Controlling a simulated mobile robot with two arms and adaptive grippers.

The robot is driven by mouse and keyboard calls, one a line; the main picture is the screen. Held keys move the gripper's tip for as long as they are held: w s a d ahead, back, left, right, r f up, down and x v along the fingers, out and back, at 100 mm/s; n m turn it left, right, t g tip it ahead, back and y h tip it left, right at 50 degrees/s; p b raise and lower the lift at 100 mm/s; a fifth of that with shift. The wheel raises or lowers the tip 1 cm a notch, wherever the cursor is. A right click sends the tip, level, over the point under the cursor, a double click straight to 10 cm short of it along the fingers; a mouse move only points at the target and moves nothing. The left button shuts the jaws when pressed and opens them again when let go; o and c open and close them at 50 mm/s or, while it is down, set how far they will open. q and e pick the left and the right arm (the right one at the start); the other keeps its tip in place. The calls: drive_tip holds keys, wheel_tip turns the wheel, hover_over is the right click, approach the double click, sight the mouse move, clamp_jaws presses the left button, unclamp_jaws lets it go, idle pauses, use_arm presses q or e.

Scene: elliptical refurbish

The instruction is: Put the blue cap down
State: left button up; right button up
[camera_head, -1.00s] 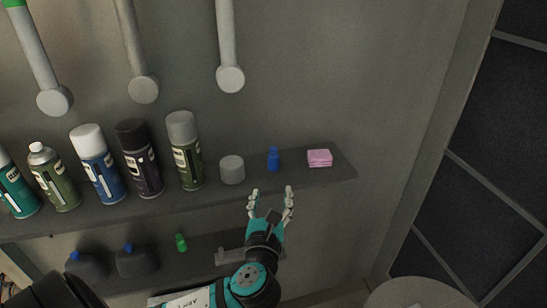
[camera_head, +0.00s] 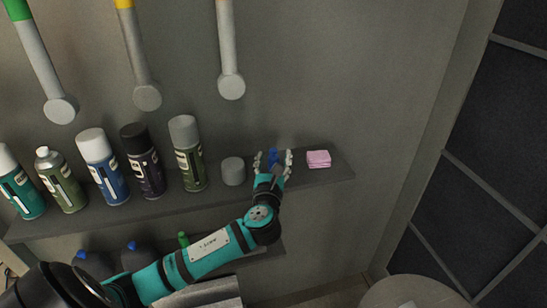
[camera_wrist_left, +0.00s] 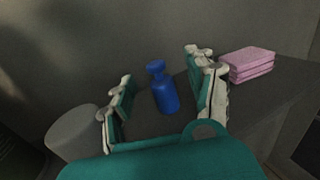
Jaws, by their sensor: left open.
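The blue cap (camera_head: 274,154), shaped like a small bottle with a narrow neck, stands upright on the upper shelf (camera_head: 215,199). It also shows in the left wrist view (camera_wrist_left: 164,92). My left gripper (camera_head: 273,158) is open, with one finger on each side of the cap. In the left wrist view a gap shows between the cap and both fingers. The gripper hides the lower part of the cap in the head view. My right gripper is not in view.
A grey round piece (camera_head: 233,171) stands just left of the cap and a pink stack (camera_head: 318,159) just right. Several spray cans (camera_head: 187,152) stand further left. Long-handled tools (camera_head: 230,80) hang above. A lower shelf holds dark jugs and a green item (camera_head: 183,239).

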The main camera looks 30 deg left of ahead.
sight(273, 154)
use_arm(q)
drive_tip(key=x, duration=0.4)
drive_tip(key=shift+s+a+f+p, duration=0.1)
drive_tip(key=shift+a+f+p, duration=0.05)
drive_tip(key=shift+p, duration=0.2)
drive_tip(key=shift+s, duration=0.1)
drive_tip(key=c, duration=1.1)
clamp_jaws()
